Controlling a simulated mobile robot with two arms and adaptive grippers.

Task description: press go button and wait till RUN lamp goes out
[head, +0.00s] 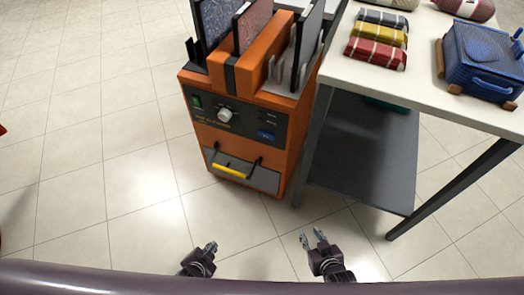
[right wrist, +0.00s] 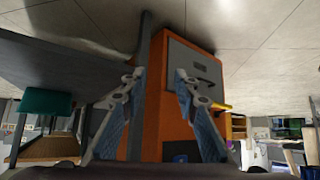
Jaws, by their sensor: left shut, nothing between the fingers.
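The orange machine (head: 258,168) stands in the upper middle of the head view. Its dark front panel (head: 235,124) carries a green switch (head: 196,101), a pale round knob (head: 225,114) and a blue button (head: 266,135) at the right. Small markings sit above the blue button; I cannot read them or tell which is the RUN lamp or whether it is lit. My left gripper (head: 211,248) is shut and empty, low in front of the machine. My right gripper (head: 311,238) is open and empty, apart from the machine; its fingers (right wrist: 158,78) also show in the right wrist view.
A grey drawer front with a yellow handle (head: 230,171) is low on the machine. Dark panels stand in its top slots. A white table (head: 425,83) with folded bundles and a blue basket (head: 485,62) is at the right, over a grey shelf (head: 365,160).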

